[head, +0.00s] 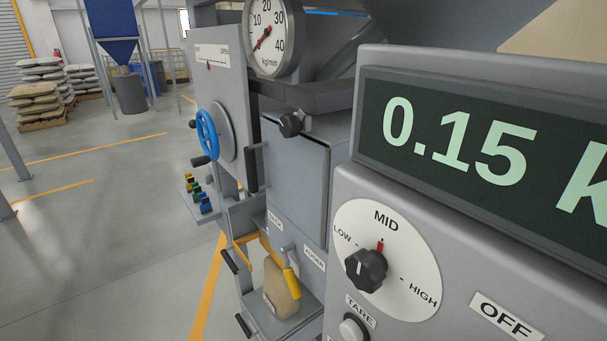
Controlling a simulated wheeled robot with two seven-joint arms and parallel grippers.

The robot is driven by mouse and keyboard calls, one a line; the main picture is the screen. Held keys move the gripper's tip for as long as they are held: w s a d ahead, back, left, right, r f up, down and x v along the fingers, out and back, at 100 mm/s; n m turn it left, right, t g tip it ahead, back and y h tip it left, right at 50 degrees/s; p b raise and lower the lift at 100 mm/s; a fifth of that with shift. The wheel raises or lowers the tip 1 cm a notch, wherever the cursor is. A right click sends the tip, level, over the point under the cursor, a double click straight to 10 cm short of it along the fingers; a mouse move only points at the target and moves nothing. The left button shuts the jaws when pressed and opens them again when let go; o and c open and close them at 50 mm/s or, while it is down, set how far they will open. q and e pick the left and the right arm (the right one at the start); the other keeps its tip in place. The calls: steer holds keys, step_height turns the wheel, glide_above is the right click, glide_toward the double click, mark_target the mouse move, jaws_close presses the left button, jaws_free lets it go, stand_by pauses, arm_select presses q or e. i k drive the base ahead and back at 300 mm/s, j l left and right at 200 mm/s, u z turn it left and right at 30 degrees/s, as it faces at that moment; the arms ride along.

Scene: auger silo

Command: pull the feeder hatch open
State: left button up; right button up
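The feeder housing (297,180) is a grey box in the middle of the head view. A black upright bar handle (251,169) is on its left-facing front, which I see nearly edge-on. That front looks like the hatch and appears shut, though the steep angle hides most of it. A black knob (291,123) sits at the housing's top edge. Neither of my grippers is in view.
A large scale display reading 0.15 (470,145) and a dial panel (386,262) fill the right side. A blue handwheel (207,136) stands left of the housing. A yellow-handled lever (291,283) and a sack (281,291) are below.

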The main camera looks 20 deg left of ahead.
mark_target(296, 169)
steer(key=j+z, duration=0.2)
steer(key=j, duration=0.3)
steer(key=k+j+z, duration=0.2)
steer(key=j, duration=0.25)
steer(key=j+z, duration=0.2)
steer(key=j, duration=0.3)
